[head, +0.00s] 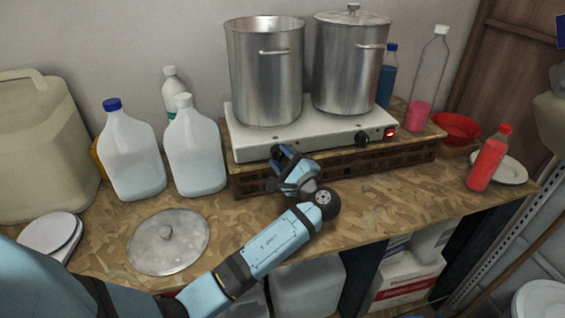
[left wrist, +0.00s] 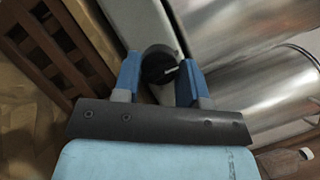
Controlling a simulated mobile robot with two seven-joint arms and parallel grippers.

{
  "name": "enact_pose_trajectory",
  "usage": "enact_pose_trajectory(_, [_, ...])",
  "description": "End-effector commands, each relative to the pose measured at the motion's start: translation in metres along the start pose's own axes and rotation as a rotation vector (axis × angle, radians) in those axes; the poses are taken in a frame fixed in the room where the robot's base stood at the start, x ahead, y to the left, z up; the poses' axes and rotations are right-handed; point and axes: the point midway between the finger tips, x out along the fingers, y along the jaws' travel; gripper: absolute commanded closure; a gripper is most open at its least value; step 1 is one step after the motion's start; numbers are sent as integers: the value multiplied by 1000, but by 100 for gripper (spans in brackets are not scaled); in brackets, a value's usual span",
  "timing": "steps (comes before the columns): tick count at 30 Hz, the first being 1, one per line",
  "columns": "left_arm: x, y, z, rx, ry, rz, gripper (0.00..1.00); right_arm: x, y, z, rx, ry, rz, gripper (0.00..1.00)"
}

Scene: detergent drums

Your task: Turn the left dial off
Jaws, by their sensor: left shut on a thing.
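The left dial (left wrist: 158,66) is a round black knob with a pale pointer mark, on the front of the white two-burner hot plate (head: 310,128). My left gripper (head: 284,156) is at the hot plate's front left, and its fingers hide most of the left dial in the head view. In the left wrist view the blue fingers of my left gripper (left wrist: 160,75) stand on both sides of the dial, shut on it. The right dial (head: 361,138) is black and clear of the gripper. A red lit switch (head: 390,132) sits at the right end. My right gripper is not in view.
An open steel pot (head: 265,75) and a lidded steel pot (head: 347,70) stand on the hot plate. A wooden crate (head: 400,158) lies under it. White jugs (head: 195,155) stand to the left, and a loose lid (head: 168,243) lies in front. A red bottle (head: 487,160) stands at right.

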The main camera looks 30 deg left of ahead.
Motion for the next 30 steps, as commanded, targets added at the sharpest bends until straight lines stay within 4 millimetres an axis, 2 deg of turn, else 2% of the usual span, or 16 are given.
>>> enact_pose_trajectory(19, [0,0,0,-45,3,21,85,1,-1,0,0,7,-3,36])
enact_pose_trajectory(20, [0,0,0,-45,3,21,57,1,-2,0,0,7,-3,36])
enact_pose_trajectory(22, [0,0,0,-45,3,20,41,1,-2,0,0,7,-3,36])
enact_pose_trajectory(23, [0,0,0,-45,3,20,36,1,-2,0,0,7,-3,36])
enact_pose_trajectory(30, [0,0,0,-45,3,19,36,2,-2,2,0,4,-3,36])
